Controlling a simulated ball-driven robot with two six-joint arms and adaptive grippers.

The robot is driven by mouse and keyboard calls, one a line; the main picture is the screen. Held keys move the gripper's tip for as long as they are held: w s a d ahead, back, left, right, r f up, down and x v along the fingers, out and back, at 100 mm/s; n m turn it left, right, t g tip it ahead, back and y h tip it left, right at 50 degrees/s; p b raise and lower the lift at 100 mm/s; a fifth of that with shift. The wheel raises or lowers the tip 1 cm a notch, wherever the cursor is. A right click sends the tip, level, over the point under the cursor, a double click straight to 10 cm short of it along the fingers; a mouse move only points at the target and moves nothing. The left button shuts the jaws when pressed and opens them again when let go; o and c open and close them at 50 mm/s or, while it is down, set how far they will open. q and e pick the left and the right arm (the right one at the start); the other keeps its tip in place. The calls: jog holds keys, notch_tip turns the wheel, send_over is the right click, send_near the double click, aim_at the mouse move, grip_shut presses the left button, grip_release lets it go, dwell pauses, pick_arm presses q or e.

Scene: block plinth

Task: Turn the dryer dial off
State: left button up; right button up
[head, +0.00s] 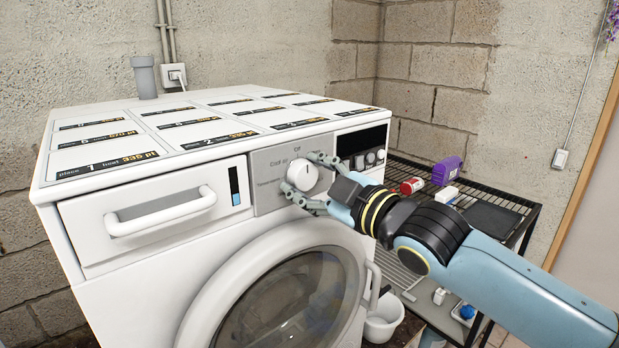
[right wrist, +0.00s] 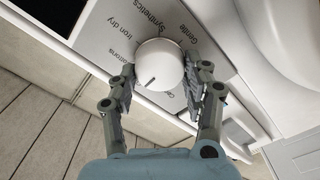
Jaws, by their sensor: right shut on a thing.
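The round white dial (head: 303,173) sits on the grey panel of the white dryer (head: 170,255). My right gripper (head: 306,181) reaches in from the right, with one finger above the dial and one below it. The right wrist view shows the dial (right wrist: 159,65) between the two fingers of the gripper (right wrist: 160,72), which is shut on it. A dark pointer mark shows on the dial's face, toward the lower left in that view. Labels around it read "Iron dry", "Synthetics" and "Gentle"; others are partly hidden. My left gripper is out of view.
A drawer handle (head: 160,212) juts out left of the panel, and the round door (head: 290,290) bulges below. A dark display (head: 362,140) is right of the dial. A black wire rack (head: 510,197) with a purple container (head: 447,170) stands at the right.

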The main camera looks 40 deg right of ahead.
jog(key=o, duration=1.1)
jog(key=shift+s, duration=0.1)
jog(key=shift+s+d, duration=0.15)
jog(key=shift+s, duration=1.8)
jog(key=shift+s+d, duration=0.15)
jog(key=shift+s, duration=1.85)
jog(key=shift+s+d, duration=0.15)
jog(key=shift+s, duration=1.8)
